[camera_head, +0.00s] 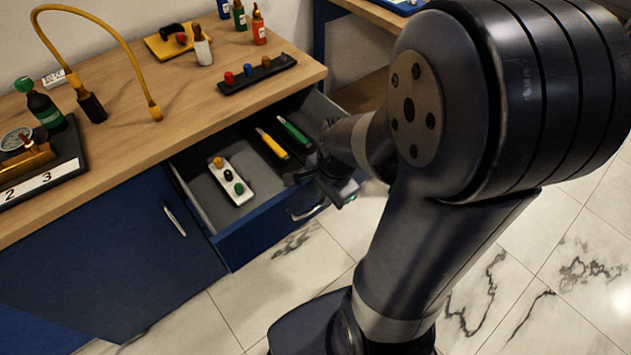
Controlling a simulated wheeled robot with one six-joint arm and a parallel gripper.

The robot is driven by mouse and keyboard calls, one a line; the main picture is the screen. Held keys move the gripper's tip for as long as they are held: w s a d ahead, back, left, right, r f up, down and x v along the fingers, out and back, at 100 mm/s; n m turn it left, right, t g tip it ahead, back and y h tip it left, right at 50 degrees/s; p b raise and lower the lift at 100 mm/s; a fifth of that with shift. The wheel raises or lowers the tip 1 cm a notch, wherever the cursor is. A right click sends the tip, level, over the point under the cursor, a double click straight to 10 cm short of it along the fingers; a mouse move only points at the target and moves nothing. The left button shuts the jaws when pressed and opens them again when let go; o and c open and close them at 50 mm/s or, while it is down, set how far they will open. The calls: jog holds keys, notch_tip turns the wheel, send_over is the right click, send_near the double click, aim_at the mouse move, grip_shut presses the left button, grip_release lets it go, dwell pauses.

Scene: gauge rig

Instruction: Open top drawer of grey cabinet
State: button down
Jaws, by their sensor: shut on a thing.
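The cabinet (110,265) under the wooden worktop has dark blue fronts, not grey. Its top drawer (245,243) stands well open, with a blue front and a grey inside. A silver bar handle (306,213) is on the drawer front, its right part hidden by my gripper. My gripper (340,196) is at the drawer front, shut on the handle; the contact itself is partly hidden. In the drawer lie a white block with coloured knobs (231,182), a yellow-handled tool (272,144) and a green-handled tool (294,131).
A door handle (174,221) is on the cabinet front left of the drawer. On the worktop (150,135) stand a yellow hose (110,32), bottles, a black knob strip (257,73) and a gauge rig (40,165). My arm covers the right side. Marble floor (290,275) is clear before the drawer.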

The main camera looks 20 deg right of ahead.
jog(key=shift+s+d, duration=0.3)
jog(key=shift+s, duration=0.55)
jog(key=shift+s+d, duration=0.3)
jog(key=shift+s, duration=0.6)
jog(key=shift+s+d, duration=0.3)
jog(key=shift+s, duration=0.55)
jog(key=c, duration=1.8)
grip_release()
jog(key=shift+o, duration=0.2)
jog(key=shift+r, duration=0.1)
notch_tip(320, 180, up, 10)
jog(key=s+p, duration=0.2)
jog(key=p, duration=0.1)
jog(key=shift+d+r, duration=0.25)
jog(key=shift+d, duration=0.05)
